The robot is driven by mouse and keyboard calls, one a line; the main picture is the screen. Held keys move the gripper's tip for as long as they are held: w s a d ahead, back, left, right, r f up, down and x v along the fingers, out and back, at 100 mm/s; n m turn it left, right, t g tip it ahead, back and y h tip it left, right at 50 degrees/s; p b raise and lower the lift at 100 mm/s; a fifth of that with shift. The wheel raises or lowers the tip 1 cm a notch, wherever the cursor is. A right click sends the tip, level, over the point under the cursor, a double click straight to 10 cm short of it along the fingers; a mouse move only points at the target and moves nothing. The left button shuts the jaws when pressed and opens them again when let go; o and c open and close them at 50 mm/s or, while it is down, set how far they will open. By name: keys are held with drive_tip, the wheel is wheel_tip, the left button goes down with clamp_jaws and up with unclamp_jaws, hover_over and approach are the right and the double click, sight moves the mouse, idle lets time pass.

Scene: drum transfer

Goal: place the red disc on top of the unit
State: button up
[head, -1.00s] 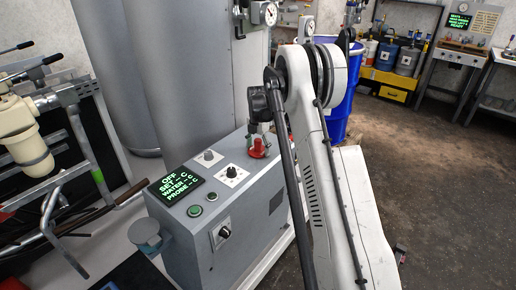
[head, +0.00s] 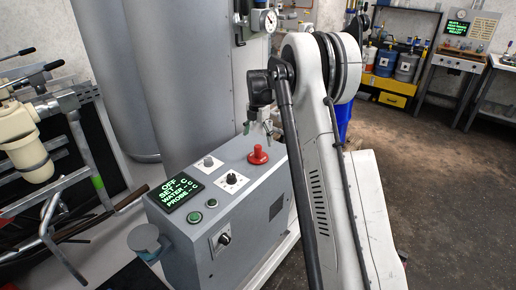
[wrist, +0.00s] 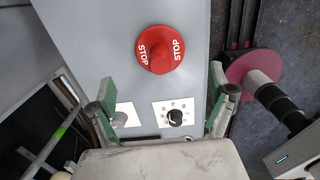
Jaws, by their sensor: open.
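The red disc (wrist: 168,48), marked STOP with a raised red knob in its middle, lies flat on the grey top of the unit (head: 233,205). It also shows in the head view (head: 258,156), near the unit's back right corner. My gripper (head: 258,124) is above the disc, apart from it, with its green-padded fingers spread. In the wrist view my gripper (wrist: 162,82) shows nothing between its fingers. Part of the unit's right side is hidden by my arm.
The unit's top carries a lit display (head: 175,192), a dial (head: 231,180) and a green button (head: 195,217). A tall grey cylinder (head: 185,80) stands behind. In the wrist view a maroon disc-shaped part (wrist: 250,72) is at right. Open floor (head: 440,190) lies to the right.

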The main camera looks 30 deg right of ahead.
sight(258, 146)
wheel_tip(258, 146, up, 4)
drive_tip(key=shift+f, duration=0.1)
drive_tip(key=s+a+r+m+t, duration=0.2)
drive_tip(key=s+a+r+m, duration=0.3)
drive_tip(key=s+a+r, duration=0.3)
drive_tip(key=s+a+r+m+t, duration=0.1)
drive_tip(key=s+a+r+m, duration=0.6)
drive_tip(key=s, duration=0.4)
drive_tip(key=s+a+f+m+t, duration=0.1)
drive_tip(key=s+a+m, duration=0.1)
drive_tip(key=s, duration=0.6)
drive_tip(key=s+a+f+m+t, duration=0.1)
drive_tip(key=s+a+m, duration=0.2)
drive_tip(key=s+m, duration=0.2)
drive_tip(key=s+a+f+m+t, duration=0.2)
drive_tip(key=s+a+m, duration=0.1)
drive_tip(key=s, duration=0.7)
drive_tip(key=shift+s+m, duration=0.4)
